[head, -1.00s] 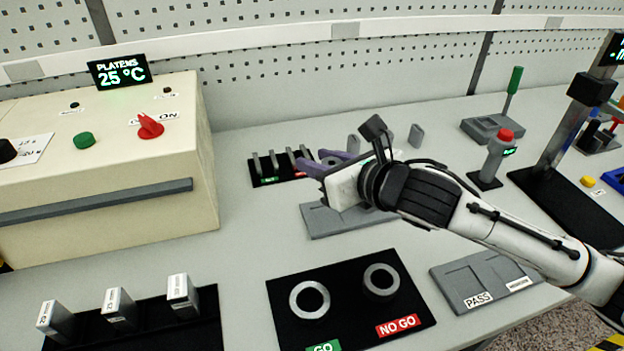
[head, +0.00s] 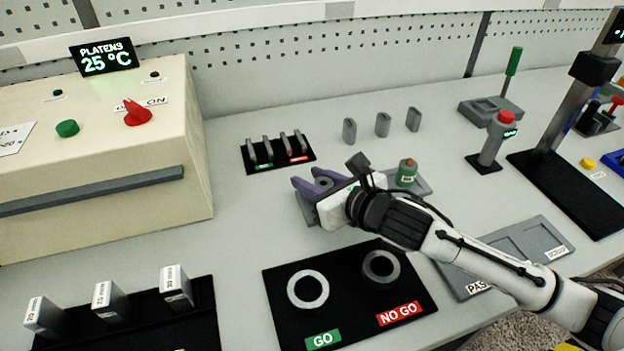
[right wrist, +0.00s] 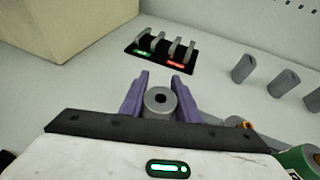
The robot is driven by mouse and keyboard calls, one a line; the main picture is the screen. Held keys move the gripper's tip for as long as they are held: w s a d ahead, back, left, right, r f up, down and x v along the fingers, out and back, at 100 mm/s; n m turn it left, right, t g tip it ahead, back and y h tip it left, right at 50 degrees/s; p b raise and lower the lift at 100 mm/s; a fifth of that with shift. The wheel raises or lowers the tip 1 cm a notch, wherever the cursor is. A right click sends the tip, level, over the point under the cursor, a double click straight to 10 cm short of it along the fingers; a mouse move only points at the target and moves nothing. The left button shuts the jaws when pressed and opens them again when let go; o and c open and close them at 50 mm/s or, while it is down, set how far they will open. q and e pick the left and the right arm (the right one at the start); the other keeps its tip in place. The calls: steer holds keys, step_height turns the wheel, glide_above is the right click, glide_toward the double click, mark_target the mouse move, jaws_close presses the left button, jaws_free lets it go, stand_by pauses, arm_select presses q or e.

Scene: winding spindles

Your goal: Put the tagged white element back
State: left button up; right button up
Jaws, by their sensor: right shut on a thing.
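My right gripper (head: 312,184) has purple fingers. In the right wrist view, its fingers (right wrist: 161,90) are shut on a grey cylinder (right wrist: 160,101) with a round hole in its top. The cylinder also shows, partly covered, in the head view (head: 324,184). It is over or near a grey plate (head: 421,185) mostly hidden by the gripper; I cannot tell whether it touches. A green labelled can (head: 406,174) stands on that plate's right part. I cannot clearly pick out a tagged white element. My left gripper is not in view.
A black rack (head: 250,157) with upright grey pieces lies behind the gripper. Three grey upright pieces (head: 382,125) stand to its right. A black GO/NO GO board (head: 345,317) with two rings is in front. A beige machine (head: 100,225) stands left.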

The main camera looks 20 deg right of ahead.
steer(key=o, duration=1.1)
steer(key=shift+o, duration=0.2)
steer(key=shift+r, duration=0.1)
steer(key=v, duration=1.2)
